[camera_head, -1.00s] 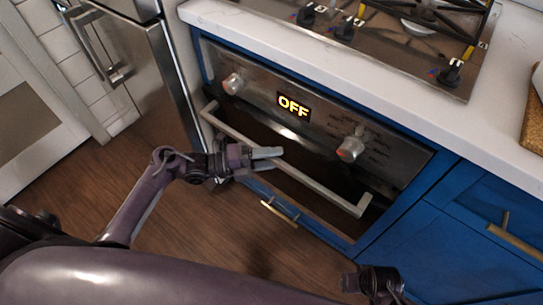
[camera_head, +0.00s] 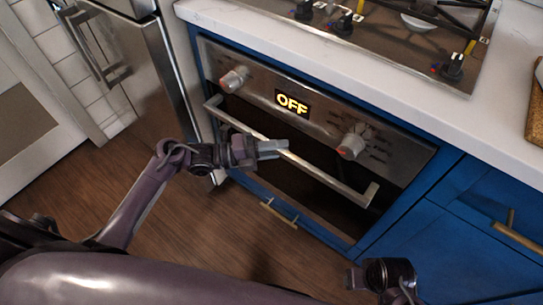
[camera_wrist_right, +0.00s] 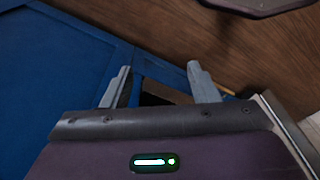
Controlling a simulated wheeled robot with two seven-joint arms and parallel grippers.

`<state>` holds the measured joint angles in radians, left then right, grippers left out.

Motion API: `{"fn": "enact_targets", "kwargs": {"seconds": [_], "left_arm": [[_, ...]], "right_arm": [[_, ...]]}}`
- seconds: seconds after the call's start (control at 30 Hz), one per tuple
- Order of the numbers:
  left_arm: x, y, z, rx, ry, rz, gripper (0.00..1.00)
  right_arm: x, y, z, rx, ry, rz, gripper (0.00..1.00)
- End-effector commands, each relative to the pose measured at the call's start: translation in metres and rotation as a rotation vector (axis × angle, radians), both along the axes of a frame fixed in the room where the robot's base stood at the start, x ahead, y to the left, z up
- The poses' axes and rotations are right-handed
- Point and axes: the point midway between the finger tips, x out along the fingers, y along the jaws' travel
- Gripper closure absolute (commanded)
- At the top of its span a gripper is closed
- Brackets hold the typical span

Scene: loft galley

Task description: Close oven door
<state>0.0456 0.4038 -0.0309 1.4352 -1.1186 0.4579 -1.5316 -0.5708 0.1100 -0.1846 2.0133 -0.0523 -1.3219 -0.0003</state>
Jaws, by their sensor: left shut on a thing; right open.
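The oven (camera_head: 345,105) is set in the blue cabinet front, with a steel panel reading OFF. Its dark door (camera_head: 300,188) has a long steel handle (camera_head: 330,178) across it. The door looks upright and nearly flush; I cannot tell whether a small gap is left. My left gripper (camera_head: 275,149) reaches in from the left and is shut on the handle left of its middle. My right gripper (camera_wrist_right: 159,75) is open and empty in the right wrist view, facing blue cabinet fronts and the floor. In the head view its wrist is low at the right, its fingers not clear.
A white counter (camera_head: 300,45) with a gas cooktop (camera_head: 400,40) lies above the oven. A steel fridge (camera_head: 135,85) stands at the left. Blue drawers with brass handles (camera_head: 516,236) are at the right. The wooden floor (camera_head: 195,235) in front is clear.

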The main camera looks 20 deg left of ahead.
Motion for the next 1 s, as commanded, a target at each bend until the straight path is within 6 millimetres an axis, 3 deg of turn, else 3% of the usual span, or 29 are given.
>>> {"fn": "enact_targets", "kwargs": {"seconds": [0.17, 0.43, 0.47, 0.6, 0.87, 1.0], "left_arm": [[0.006, -0.003, 0.001, 0.001, -0.002, 0.002, 1.00], [0.008, -0.003, 0.003, -0.002, -0.005, 0.005, 1.00], [0.008, -0.003, 0.003, -0.002, -0.005, 0.004, 0.73], [0.007, -0.003, 0.003, -0.002, -0.003, 0.003, 0.56], [0.006, -0.002, 0.001, -0.001, 0.000, 0.000, 0.56], [0.001, 0.009, -0.001, 0.001, 0.002, 0.002, 0.56]], "right_arm": [[-0.002, 0.001, 0.012, -0.001, 0.005, 0.006, 0.46], [-0.002, 0.001, 0.013, 0.000, 0.005, 0.006, 0.46], [-0.002, 0.001, 0.012, 0.000, 0.005, 0.006, 0.46], [-0.002, 0.001, 0.012, 0.000, 0.005, 0.006, 0.46], [-0.002, 0.001, 0.012, 0.000, 0.004, 0.006, 0.46], [-0.003, 0.001, 0.012, -0.001, 0.007, 0.006, 0.46]]}}
